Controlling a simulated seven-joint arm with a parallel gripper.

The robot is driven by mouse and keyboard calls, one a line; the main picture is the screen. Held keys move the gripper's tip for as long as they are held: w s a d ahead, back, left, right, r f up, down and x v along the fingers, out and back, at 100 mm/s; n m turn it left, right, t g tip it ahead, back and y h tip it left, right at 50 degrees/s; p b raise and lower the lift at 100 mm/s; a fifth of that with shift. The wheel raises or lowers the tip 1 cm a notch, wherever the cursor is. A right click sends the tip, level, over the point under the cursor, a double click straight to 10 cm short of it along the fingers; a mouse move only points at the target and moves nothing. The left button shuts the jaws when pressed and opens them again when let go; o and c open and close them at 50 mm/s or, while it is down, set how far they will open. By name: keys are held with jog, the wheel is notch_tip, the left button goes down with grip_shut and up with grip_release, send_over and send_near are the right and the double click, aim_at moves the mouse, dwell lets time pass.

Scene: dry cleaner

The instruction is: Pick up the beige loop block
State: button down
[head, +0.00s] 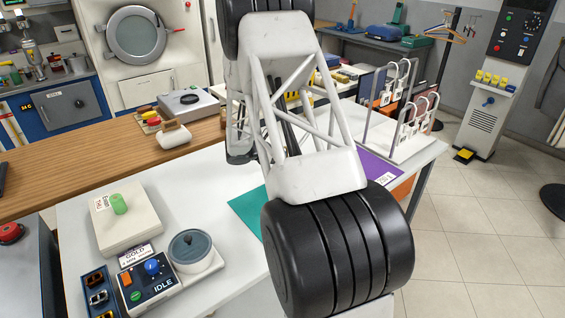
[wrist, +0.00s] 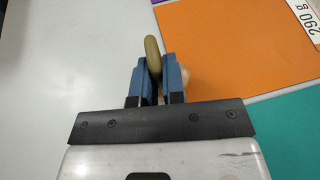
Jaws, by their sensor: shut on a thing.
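In the wrist view my gripper (wrist: 159,72) has its two blue fingers shut on an olive-beige rounded loop, which I take to be the beige loop block (wrist: 152,50). The loop stands up between the fingers and sticks out past their tips. A paler rounded part shows beside the right finger; I cannot tell if it belongs to the same block. Whether the block touches the table is not clear. In the head view my own arm covers the fingers and the block.
Orange (wrist: 225,45) and teal (wrist: 290,125) mats lie on the white table beside my gripper. In the head view a box with a green knob (head: 119,204), a control box (head: 152,275) and a lidded pot (head: 192,247) stand at left. A white hook rack (head: 412,125) stands at right.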

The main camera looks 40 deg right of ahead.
jog(key=shift+r, duration=0.1)
jog(key=shift+r, duration=0.8)
notch_tip(320, 180, up, 2)
jog(key=shift+r, duration=0.1)
jog(key=s+a, duration=0.4)
jog(key=s, duration=0.3)
jog(key=s+a+r, duration=0.1)
jog(key=s+a, duration=0.3)
jog(key=s, duration=0.3)
jog(key=shift+w, duration=0.1)
